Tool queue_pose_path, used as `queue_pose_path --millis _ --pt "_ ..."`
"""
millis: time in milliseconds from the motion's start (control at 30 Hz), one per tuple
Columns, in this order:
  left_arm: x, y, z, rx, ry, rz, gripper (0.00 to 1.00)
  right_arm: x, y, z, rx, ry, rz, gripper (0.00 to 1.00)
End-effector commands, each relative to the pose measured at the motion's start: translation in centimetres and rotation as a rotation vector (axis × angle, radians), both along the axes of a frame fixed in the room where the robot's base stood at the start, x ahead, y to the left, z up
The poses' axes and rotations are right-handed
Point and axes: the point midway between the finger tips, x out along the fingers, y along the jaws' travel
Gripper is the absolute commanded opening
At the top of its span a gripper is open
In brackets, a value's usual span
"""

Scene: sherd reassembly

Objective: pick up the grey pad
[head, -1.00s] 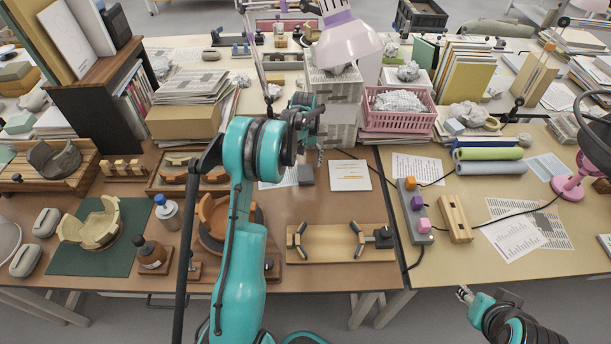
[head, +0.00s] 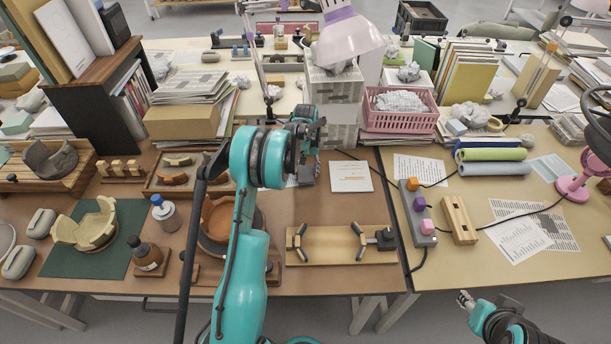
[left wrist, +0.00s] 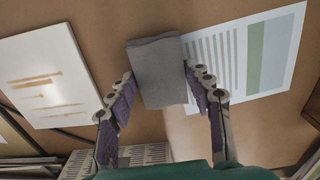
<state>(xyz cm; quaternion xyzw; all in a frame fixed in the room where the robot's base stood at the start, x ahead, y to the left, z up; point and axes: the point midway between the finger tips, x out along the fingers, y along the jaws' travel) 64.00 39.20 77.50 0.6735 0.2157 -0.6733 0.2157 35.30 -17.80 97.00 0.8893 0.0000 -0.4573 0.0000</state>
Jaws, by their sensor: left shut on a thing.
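The grey pad (left wrist: 158,70) is a small block with a flat face. In the left wrist view it sits between the two fingers of my left gripper (left wrist: 160,88), which is shut on it. In the head view the left gripper (head: 308,165) is at the back middle of the brown table, and the pad (head: 307,176) is largely covered by the fingers. I cannot tell if the pad is clear of the table. My right gripper (head: 465,299) is low at the right, in front of the table edge and away from the pad; its opening is too small to judge.
A white card with brown drawings (head: 351,177) lies right of the pad. A printed sheet (left wrist: 247,60) lies on the pad's other side in the wrist view. A box stack (head: 335,95) and a lamp (head: 347,38) stand behind. A wooden clamp board (head: 325,246) lies in front.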

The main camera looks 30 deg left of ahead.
Motion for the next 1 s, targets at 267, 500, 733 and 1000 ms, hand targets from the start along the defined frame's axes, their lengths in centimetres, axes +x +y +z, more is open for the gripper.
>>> queue_pose_path --millis 267,500,733,1000 --pt "0.0 0.0 0.6 0.000 0.000 0.000 0.27 0.0 0.0 0.3 0.000 0.000 0.000 0.40" --pt "0.0 0.0 4.3 0.000 0.000 0.000 0.27 0.0 0.0 2.2 0.000 0.000 0.000 0.40" --pt "-3.5 -3.8 7.5 0.000 0.000 -0.003 0.27 0.0 0.0 3.9 0.000 0.000 0.000 0.40" --pt "-6.9 -7.5 10.3 0.000 0.000 -0.001 0.27 0.0 0.0 5.3 0.000 0.000 0.000 0.40"
